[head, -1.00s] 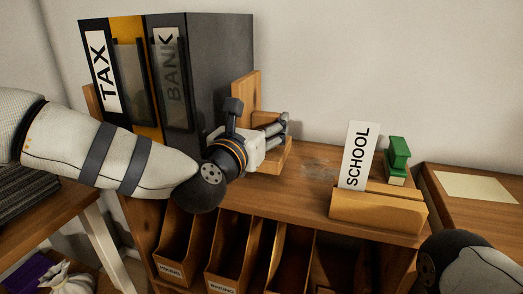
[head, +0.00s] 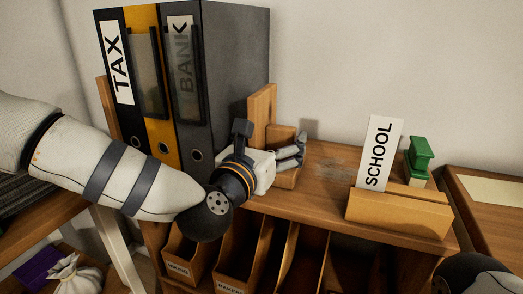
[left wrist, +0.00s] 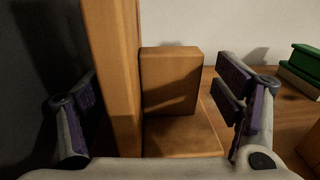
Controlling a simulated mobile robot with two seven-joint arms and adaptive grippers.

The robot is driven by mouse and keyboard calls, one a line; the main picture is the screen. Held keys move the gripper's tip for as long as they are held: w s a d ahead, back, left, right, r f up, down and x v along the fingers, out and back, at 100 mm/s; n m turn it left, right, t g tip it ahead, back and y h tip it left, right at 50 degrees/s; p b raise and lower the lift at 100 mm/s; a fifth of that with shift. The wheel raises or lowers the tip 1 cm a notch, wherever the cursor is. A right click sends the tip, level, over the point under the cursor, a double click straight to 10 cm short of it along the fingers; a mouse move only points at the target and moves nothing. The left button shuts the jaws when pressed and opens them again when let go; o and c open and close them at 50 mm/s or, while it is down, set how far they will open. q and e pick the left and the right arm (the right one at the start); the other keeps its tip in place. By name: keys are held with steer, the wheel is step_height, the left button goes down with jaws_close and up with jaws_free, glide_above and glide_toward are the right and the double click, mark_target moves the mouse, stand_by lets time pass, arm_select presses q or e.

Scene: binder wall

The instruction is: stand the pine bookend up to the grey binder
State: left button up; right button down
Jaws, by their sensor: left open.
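The pine bookend (head: 262,108) stands upright on the wooden shelf top, right of the grey binder (head: 232,80) labelled BANK. Its tall panel (left wrist: 110,80) faces the binder, and its smaller block (left wrist: 170,80) and base extend to the right. Whether panel and binder touch I cannot tell. My left gripper (head: 292,152) is open in front of the bookend and partly hides its base. In the left wrist view, the left gripper (left wrist: 158,115) has one finger on the binder side and one right of the block, with the bookend between them.
An orange binder (head: 160,80) and a black TAX binder (head: 120,75) stand left of the grey one. Shelf top between bookend and holder is clear.

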arm_select(q)
steer(key=v, duration=1)
